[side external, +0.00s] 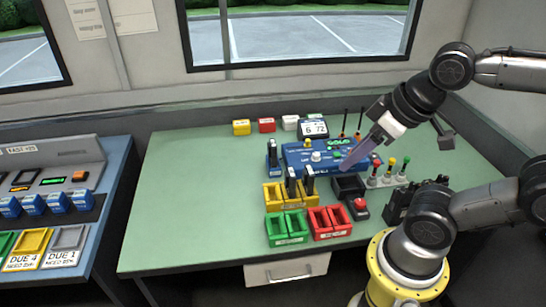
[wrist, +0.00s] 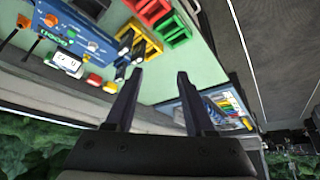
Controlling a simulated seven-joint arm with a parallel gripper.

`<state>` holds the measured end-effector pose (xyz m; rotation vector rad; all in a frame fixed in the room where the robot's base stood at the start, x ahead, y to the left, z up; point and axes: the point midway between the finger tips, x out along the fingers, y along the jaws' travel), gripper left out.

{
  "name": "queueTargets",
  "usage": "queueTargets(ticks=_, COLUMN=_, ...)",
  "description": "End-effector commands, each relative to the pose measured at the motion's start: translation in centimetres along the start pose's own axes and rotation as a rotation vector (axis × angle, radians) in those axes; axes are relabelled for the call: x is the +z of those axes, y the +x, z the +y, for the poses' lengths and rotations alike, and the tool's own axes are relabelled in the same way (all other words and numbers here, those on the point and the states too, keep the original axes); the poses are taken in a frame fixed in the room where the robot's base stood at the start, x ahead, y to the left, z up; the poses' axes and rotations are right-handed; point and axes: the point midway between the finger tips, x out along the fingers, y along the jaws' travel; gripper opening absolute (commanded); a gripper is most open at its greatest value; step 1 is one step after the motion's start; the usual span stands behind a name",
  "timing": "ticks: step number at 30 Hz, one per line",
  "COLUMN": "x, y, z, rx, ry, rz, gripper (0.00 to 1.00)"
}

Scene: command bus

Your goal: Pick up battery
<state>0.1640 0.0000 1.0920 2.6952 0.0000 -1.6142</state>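My gripper (side external: 350,162) is above the right part of the green table, beside the blue console. In the wrist view my gripper (wrist: 159,80) is open, with nothing between its two dark fingers. No thing is clearly labelled as a battery. Candidate upright dark blocks (side external: 291,184) (side external: 309,180) stand in the yellow bins (side external: 275,197). A blue and dark block (side external: 272,158) stands left of the console. These dark blocks also show in the wrist view (wrist: 122,70), left of my fingers and apart from them.
Green bins (side external: 286,226) and red bins (side external: 330,221) are at the front. A black tray (side external: 347,185) and indicator lights (side external: 388,172) are at right. The table's left part (side external: 190,200) is clear.

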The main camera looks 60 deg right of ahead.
Motion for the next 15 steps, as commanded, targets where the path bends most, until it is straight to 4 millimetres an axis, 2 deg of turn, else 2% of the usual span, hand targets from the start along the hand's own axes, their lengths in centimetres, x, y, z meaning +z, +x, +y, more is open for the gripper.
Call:
queueTargets(ticks=1, x=0.0, y=0.0, z=0.0, rx=0.0, ry=0.0, rz=0.0, gripper=0.65)
queueTargets(ticks=6, x=0.0, y=0.0, z=0.0, rx=0.0, ry=0.0, rz=0.0, gripper=0.95)
queueTargets(ticks=7, x=0.0, y=0.0, z=0.0, rx=0.0, ry=0.0, rz=0.0, gripper=0.99)
queueTargets(ticks=15, x=0.0, y=0.0, z=0.0, rx=0.0, ry=-0.003, rz=0.0, gripper=0.99)
